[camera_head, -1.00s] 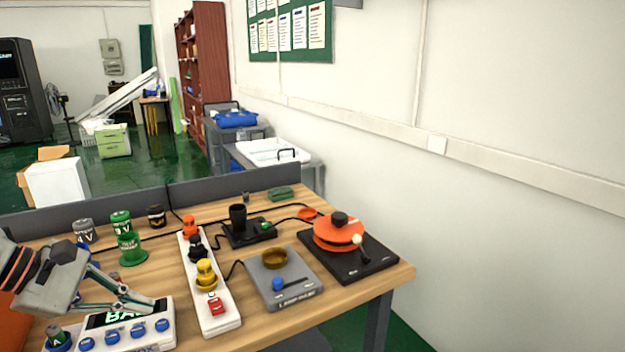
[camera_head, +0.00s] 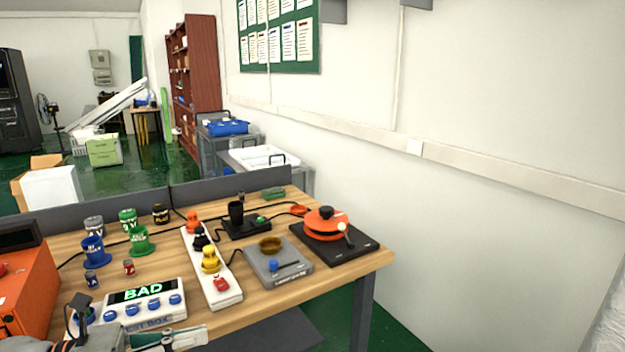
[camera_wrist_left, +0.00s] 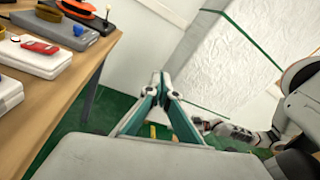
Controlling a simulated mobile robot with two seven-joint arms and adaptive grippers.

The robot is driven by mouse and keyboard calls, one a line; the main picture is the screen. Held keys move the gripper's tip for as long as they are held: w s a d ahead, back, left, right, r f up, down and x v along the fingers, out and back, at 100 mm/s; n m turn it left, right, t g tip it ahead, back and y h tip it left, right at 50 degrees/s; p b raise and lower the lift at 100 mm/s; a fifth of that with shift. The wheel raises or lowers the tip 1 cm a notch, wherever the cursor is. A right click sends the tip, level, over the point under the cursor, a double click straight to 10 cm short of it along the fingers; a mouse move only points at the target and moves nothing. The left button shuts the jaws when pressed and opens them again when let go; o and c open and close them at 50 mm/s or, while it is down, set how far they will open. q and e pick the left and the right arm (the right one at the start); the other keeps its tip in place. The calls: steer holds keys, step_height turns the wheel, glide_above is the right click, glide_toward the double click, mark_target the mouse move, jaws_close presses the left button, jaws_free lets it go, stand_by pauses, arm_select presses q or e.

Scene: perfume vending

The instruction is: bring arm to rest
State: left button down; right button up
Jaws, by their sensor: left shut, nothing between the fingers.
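My left gripper (camera_head: 203,334) shows at the bottom edge of the head view, low in front of the table's front edge and just below the test box. Its fingers point right and hold nothing. In the left wrist view its two fingertips (camera_wrist_left: 160,84) meet, so it is shut and empty, over the floor beside the table. Grey and dark links of my other arm show at the right of the left wrist view; its fingers are too small to judge.
The wooden table (camera_head: 330,272) holds a test box (camera_head: 146,312) reading "BAD", a white power strip (camera_head: 222,294), a grey device (camera_head: 282,277), a black base with an orange disc (camera_head: 326,226) and several coloured cups and cans. An orange box (camera_head: 28,290) stands at left. Floor right of the table is clear.

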arm_select(q)
steer(key=a+f+n+t+y, duration=0.2)
steer(key=f+n+t+y, duration=0.3)
steer(key=f+n, duration=0.7)
steer(key=a+f+n+t+y, duration=0.2)
steer(key=f+n+t+y, duration=0.35)
steer(key=n, duration=1.25)
steer(key=s+d+f+n+g+y, duration=0.1)
steer(key=s+d+f+n+g, duration=0.1)
steer(key=s+f+n, duration=0.3)
steer(key=s+d+f+n+g+y+p, duration=0.1)
steer(key=s+d+f+n+g, duration=0.1)
steer(key=s+f+n+g, duration=0.3)
steer(key=s+f+n, duration=0.1)
steer(key=s+f, duration=0.3)
steer(key=f, duration=0.5)
